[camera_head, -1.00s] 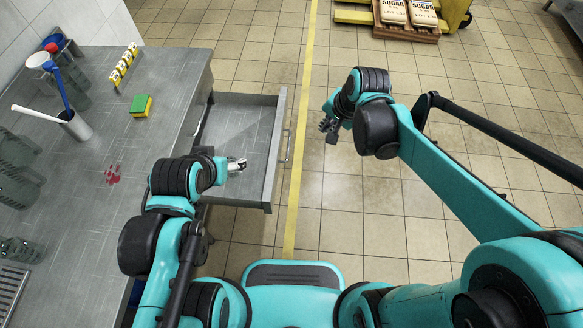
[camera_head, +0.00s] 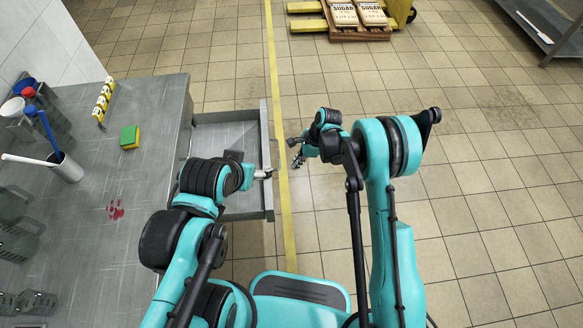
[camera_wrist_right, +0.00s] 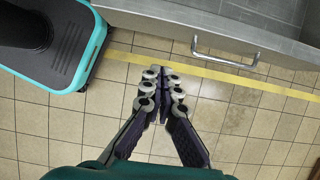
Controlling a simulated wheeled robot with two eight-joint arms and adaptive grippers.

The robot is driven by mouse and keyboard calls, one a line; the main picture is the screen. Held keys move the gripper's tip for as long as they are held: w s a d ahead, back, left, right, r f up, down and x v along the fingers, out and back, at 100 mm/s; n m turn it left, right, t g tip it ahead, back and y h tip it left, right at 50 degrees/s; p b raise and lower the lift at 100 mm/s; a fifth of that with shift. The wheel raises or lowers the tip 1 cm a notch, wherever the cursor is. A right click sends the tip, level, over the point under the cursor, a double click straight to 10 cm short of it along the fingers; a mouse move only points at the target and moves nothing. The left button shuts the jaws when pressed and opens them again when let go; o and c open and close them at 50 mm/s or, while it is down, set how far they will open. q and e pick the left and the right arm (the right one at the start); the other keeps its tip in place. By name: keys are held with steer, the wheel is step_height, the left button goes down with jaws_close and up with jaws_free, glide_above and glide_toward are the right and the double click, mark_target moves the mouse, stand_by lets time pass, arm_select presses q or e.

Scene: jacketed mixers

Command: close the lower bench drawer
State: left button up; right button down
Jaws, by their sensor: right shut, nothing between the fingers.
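A grey metal bench drawer (camera_head: 222,141) stands pulled out from the bench's right side, open and empty where I see into it. Whether it is the lower one I cannot tell. Its front panel (camera_head: 266,133) faces right; its bar handle (camera_wrist_right: 226,58) shows at the top of the right wrist view. My right gripper (camera_head: 296,153) is to the right of the drawer front, apart from it; its fingers (camera_wrist_right: 163,82) are shut and empty below the handle in the wrist view. My left gripper (camera_head: 263,174) is over the drawer near its front; its fingers are too small to judge.
The grey bench (camera_head: 150,175) fills the left, with a sponge (camera_head: 129,137), a steel cup (camera_head: 67,169) and glass jugs on it. A yellow floor line (camera_head: 284,190) runs just right of the drawer.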

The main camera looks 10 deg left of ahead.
arm_select(q)
steer(key=shift+f+b, duration=1.85)
steer(key=shift+f, duration=0.2)
arm_select(e)
steer(key=s+a+f, duration=0.2)
steer(key=a+f, duration=0.5)
steer(key=f, duration=0.1)
steer(key=shift+w, duration=0.1)
